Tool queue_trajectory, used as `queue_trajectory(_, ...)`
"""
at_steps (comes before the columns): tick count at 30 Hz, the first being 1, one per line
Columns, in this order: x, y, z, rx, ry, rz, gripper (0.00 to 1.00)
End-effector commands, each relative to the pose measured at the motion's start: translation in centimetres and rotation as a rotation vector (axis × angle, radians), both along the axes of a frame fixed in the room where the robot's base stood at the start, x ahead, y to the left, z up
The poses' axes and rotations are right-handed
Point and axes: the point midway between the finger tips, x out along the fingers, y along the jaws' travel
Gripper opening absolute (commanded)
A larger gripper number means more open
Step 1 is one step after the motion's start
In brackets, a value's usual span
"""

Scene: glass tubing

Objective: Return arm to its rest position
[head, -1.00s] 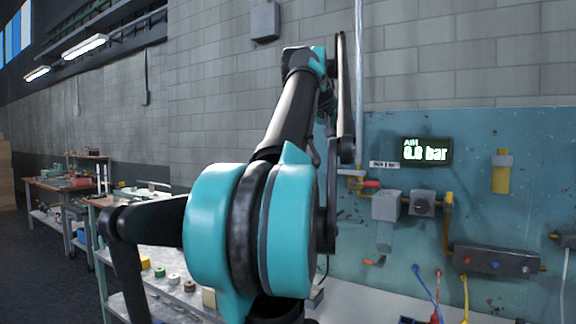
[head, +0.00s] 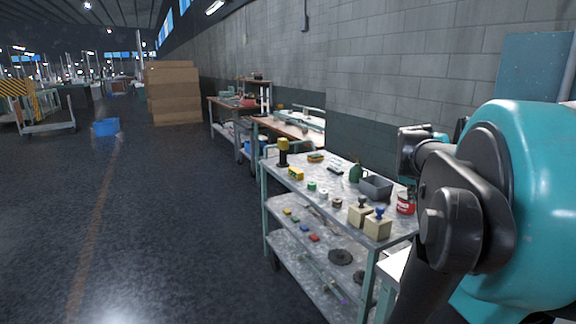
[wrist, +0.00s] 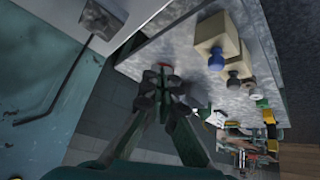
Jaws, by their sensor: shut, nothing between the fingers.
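My gripper (wrist: 162,72) shows in the wrist view with its dark fingers shut and nothing between them. The fingertips appear over the edge of a metal cart top, with a small bit of red just beyond them. I cannot tell whether they touch anything. In the head view my teal and black arm fills the right side, and I cannot make out the fingers there.
A metal cart (head: 330,188) stands left of my arm. Cardboard boxes (head: 172,95) stand farther back.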

Motion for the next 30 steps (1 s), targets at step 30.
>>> queue_trajectory(30, -17.1, 19.2, -24.3, 0.153, 0.212, 0.490, 0.00)
